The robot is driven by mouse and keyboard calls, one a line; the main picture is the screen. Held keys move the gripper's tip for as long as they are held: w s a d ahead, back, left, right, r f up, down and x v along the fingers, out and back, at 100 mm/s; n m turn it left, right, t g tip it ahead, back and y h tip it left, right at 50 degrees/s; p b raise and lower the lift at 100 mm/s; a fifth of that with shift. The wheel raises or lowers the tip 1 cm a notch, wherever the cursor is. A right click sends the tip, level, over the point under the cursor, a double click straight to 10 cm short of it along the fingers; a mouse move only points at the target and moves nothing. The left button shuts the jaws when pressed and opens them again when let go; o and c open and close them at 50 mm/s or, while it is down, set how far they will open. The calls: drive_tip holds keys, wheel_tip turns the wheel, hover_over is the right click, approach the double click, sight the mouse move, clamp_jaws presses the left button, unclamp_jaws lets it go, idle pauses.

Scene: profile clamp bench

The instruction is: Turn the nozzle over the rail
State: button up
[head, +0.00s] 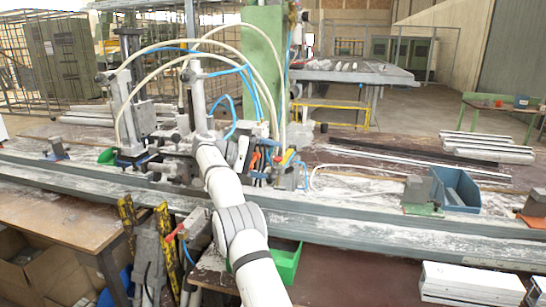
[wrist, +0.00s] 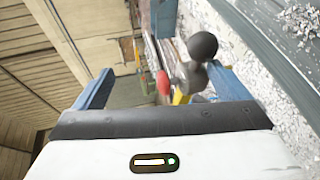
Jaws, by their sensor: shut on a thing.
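In the wrist view my gripper (wrist: 162,74) has two blue fingers standing apart, with a fitting between and beyond them that I take to be the nozzle (wrist: 184,76). It is a greyish piece with a black ball knob, a red knob and a yellow part nearby. The gripper is shut on it, though the contact itself is not clear. In the head view my white arm reaches the clamp unit (head: 182,135) and hides the gripper and the nozzle. The long grey rail (head: 370,232) runs across the bench in front of the unit.
Pale hoses (head: 165,45) and blue hoses arch over the clamp unit close to my arm. A blue bin (head: 458,190) and a grey block stand on the bench at right. A green bin (head: 287,262) sits below the rail. White profiles (head: 470,284) lie at lower right.

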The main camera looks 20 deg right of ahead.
drive_tip(key=shift+a+r, duration=0.45)
drive_tip(key=shift+r, duration=0.4)
drive_tip(key=c, duration=0.3)
drive_tip(key=shift+s+a+r+p, duration=0.3)
drive_tip(key=shift+s+a+p, duration=0.05)
drive_tip(key=shift+p, duration=0.2)
drive_tip(key=c, duration=0.5)
drive_tip(key=shift+o, duration=0.2)
drive_tip(key=a+p, duration=0.1)
drive_tip(key=p, duration=0.1)
drive_tip(key=w+a+p, duration=0.1)
drive_tip(key=a+p, duration=0.1)
drive_tip(key=p, duration=0.1)
drive_tip(key=w+a+p, duration=0.1)
drive_tip(key=p, duration=0.2)
drive_tip(key=shift+a+f, duration=0.1)
drive_tip(key=shift+a, duration=0.15)
drive_tip(key=shift+p, duration=0.7)
